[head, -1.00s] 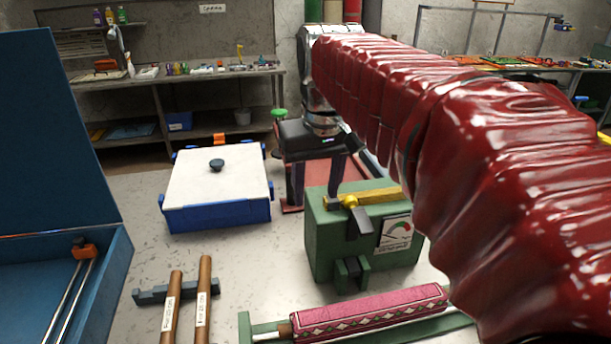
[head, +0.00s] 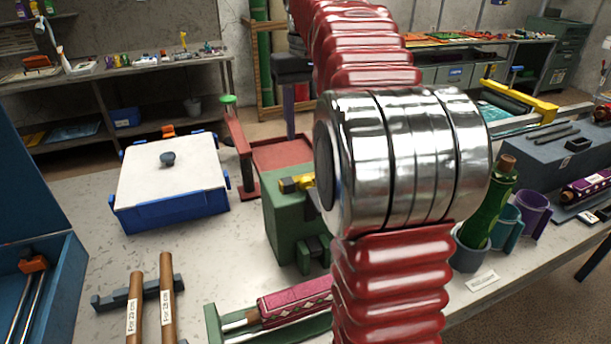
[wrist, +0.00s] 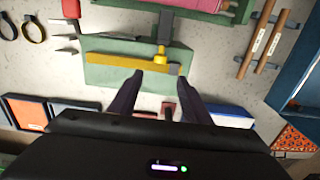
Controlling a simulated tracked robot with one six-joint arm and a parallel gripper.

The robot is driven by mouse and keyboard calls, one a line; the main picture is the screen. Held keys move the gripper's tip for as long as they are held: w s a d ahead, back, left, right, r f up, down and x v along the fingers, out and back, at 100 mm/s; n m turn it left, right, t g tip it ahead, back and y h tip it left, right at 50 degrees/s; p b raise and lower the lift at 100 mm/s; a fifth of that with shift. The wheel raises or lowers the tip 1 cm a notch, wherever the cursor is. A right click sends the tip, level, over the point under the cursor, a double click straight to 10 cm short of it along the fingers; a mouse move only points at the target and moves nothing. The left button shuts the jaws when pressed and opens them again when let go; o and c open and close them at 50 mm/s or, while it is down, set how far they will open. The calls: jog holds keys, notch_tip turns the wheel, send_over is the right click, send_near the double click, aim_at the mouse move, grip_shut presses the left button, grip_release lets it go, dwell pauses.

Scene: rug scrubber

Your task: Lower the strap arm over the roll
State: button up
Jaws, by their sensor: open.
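A pink patterned roll (head: 295,303) lies in a green cradle (head: 213,325) at the bottom of the head view, its right end hidden by my arm. It also shows at the top of the wrist view (wrist: 205,5). Behind it stands a green box (head: 283,215) with a yellow bar (wrist: 115,60) across its top and a dark lever beside it. I cannot tell for certain which part is the strap arm. My gripper (wrist: 160,74) is open and empty, its fingertips over the box's edge in the wrist view; contact is unclear.
A white-topped blue box (head: 172,180) stands at left. A red stand with a green-tipped post (head: 236,140) is behind the green box. Two wooden rods (head: 134,310) lie front left, near an open blue case (head: 45,290). Cups and a green bottle (head: 490,215) stand at right.

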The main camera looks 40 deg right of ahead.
aim_at(306, 178)
jog(key=shift+f, duration=0.1)
notch_tip(306, 178, down, 14)
jog(key=shift+r, duration=0.15)
dwell(0.6)
jog(key=shift+c, duration=0.4)
grip_shut()
